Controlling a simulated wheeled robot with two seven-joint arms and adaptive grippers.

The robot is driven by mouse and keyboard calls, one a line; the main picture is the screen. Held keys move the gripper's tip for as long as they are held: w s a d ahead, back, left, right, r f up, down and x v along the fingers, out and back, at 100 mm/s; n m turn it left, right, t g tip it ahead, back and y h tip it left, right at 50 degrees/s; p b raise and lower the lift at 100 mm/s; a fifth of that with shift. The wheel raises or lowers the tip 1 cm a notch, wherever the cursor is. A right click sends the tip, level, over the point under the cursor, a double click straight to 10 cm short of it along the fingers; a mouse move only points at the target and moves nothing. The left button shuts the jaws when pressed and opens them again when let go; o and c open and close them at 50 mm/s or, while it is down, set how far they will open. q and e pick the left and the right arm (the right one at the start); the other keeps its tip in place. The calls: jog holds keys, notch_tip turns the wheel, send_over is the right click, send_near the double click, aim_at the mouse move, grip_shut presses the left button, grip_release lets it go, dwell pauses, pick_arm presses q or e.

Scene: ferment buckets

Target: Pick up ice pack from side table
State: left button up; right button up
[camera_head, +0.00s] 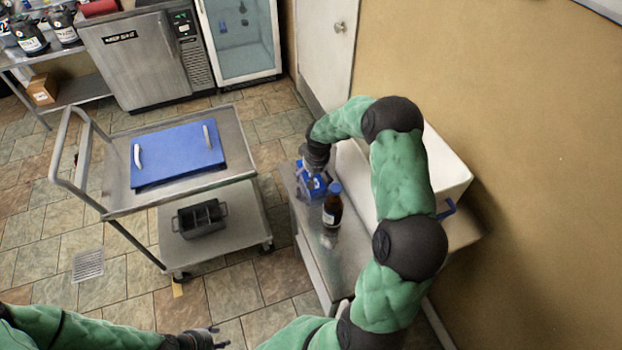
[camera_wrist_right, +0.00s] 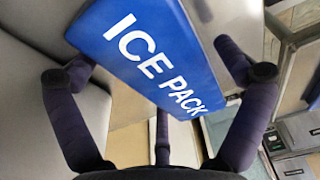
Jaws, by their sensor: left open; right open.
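The blue ice pack (camera_head: 314,186) is on the metal side table (camera_head: 318,262) in the head view, partly hidden by my right gripper (camera_head: 316,168). In the right wrist view the ice pack (camera_wrist_right: 150,52) fills the upper middle with its white "ICE PACK" lettering facing the camera. The dark fingers of my right gripper (camera_wrist_right: 158,72) are spread on either side of it, and I see no finger clearly pressed on it. My left gripper (camera_head: 205,338) is open and empty at the bottom of the head view, away from the table.
A brown bottle (camera_head: 332,207) with a blue cap stands close beside the ice pack. A white box (camera_head: 448,168) stands behind my right arm, near the wall. A metal cart (camera_head: 236,166) with a blue board (camera_head: 176,156) stands to the left; floor shows between cart and table.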

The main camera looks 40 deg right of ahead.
jog(key=c, duration=1.3)
jog(key=shift+r, duration=0.1)
jog(key=shift+c, duration=0.3)
